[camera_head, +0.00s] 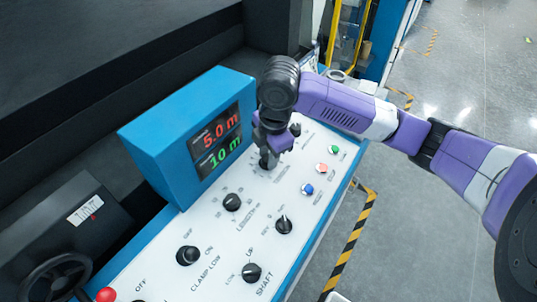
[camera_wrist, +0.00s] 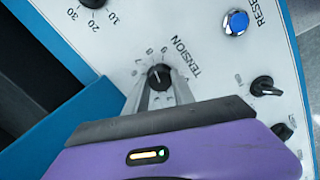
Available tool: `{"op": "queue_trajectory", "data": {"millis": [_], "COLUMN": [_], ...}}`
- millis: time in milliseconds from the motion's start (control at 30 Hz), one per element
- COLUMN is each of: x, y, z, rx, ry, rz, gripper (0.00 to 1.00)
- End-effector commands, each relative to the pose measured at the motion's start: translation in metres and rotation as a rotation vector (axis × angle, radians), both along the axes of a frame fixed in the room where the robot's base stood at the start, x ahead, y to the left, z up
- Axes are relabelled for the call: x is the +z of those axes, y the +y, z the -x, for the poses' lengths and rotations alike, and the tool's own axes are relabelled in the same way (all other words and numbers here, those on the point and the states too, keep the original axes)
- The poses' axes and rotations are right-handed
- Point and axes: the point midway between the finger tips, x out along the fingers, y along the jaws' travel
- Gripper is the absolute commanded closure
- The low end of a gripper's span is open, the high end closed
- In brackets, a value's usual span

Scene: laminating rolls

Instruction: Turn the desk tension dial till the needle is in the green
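The black tension dial (camera_wrist: 159,76) is on the white desk panel, beside the word TENSION and a ring of numbers in the wrist view. My gripper (camera_head: 267,156) points down at it from above in the head view and hides most of it. In the wrist view my two grey fingers (camera_wrist: 160,88) stand on either side of the dial, close against it. A small white plate with dark marks and a red spot (camera_head: 86,210) is on a black housing at the left; I cannot make out a needle or a green zone on it.
A blue box (camera_head: 158,135) with displays reading 5.0 m and 10 m stands just left of my gripper. Other black knobs (camera_head: 232,202) are nearer on the panel (camera_head: 225,240). Blue (camera_head: 307,189), red and green buttons lie to the right. A black handwheel (camera_head: 55,277) is at lower left.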

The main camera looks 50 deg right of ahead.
Motion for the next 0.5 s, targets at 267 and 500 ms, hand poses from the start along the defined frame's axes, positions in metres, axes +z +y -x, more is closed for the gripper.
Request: {"op": "queue_trajectory", "data": {"millis": [267,500], "x": [-0.0005,-0.0029], "y": [0.0000,-0.0004], "z": [-0.0001,0.0002], "rx": [0.024,0.139], "ry": [-0.001,-0.001], "rz": [0.005,0.027], "gripper": [1.00,1.00]}}
